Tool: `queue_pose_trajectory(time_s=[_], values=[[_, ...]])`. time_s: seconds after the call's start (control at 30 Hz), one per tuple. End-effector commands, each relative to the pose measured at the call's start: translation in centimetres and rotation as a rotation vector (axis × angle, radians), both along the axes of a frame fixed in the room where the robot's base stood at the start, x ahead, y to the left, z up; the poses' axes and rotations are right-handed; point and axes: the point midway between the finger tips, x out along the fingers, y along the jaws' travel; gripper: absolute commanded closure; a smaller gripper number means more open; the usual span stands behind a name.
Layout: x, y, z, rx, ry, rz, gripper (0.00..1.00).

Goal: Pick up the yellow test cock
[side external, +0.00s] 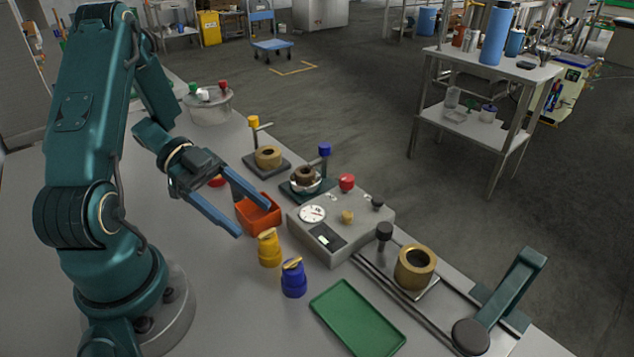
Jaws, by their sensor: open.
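The yellow test cock (269,251) stands upright on the grey bench, with a brass-coloured piece on top. A similar blue one (293,281) stands just in front of it, to the right. My gripper (253,220) has long blue fingers spread wide apart, with nothing seen held between them. The fingers reach down and right, ending above and to the left of the yellow test cock in the picture. One finger crosses in front of an orange-red box (262,223) behind the yellow test cock. I cannot tell the fingers' exact height over the bench.
A grey control box (340,228) with a gauge and red knob stands right of the test cocks. A green tray (357,318) lies in front. Two small stirred stands (266,158) (306,180) are behind. A brass cylinder (414,267) sits on rails at right.

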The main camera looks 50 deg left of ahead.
Motion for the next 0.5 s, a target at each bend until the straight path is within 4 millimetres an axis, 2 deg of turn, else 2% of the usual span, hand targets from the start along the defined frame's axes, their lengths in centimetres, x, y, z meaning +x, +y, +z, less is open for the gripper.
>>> queue_pose_trajectory(time_s=[0.1, 0.27, 0.5], values=[[0.0, 0.0, -1.8, -0.003, 0.002, 0.002, 0.26], [0.2, -0.2, -2.7, 0.0, -0.002, 0.001, 0.26], [1.0, -2.8, -3.8, 0.0, 0.0, -0.001, 0.26]])
